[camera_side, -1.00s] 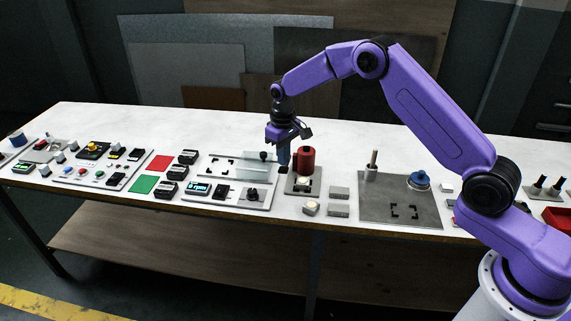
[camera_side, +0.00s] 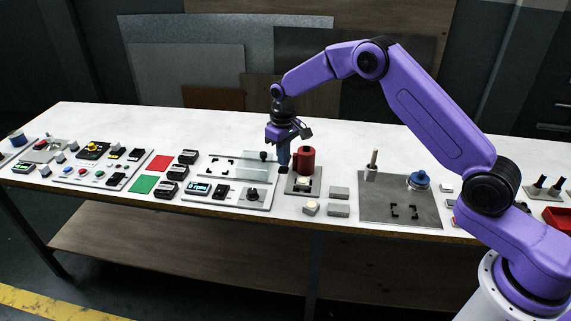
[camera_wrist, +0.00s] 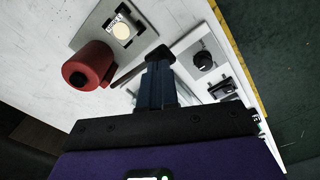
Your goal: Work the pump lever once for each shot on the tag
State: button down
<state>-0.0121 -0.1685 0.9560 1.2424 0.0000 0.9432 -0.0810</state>
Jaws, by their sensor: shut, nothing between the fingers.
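The pump is a red cylinder (camera_side: 306,159) with a dark top on a grey plate; it also shows in the wrist view (camera_wrist: 88,67). A thin dark lever (camera_wrist: 130,75) runs from it to a black knob (camera_wrist: 157,54). The knob also shows in the side view (camera_side: 283,170), low beside the pump. My gripper (camera_side: 284,158) points down just left of the pump, shut and empty. In the wrist view its fingertips (camera_wrist: 157,70) are at the knob; whether they touch cannot be told. A small tag (camera_wrist: 117,22) lies by a cream round part (camera_wrist: 122,31); its print is unreadable.
Left of my gripper is a panel with a clear guard (camera_side: 252,166), a lit display (camera_side: 197,188) and a black dial (camera_side: 252,194). Right of the pump are grey blocks (camera_side: 338,210) and a grey plate (camera_side: 385,215) with a post and blue knob. The bench behind is clear.

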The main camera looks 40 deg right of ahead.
aim_at(283, 168)
jog(key=shift+f, duration=0.1)
jog(key=shift+f, duration=2.8)
jog(key=shift+r, duration=3.9)
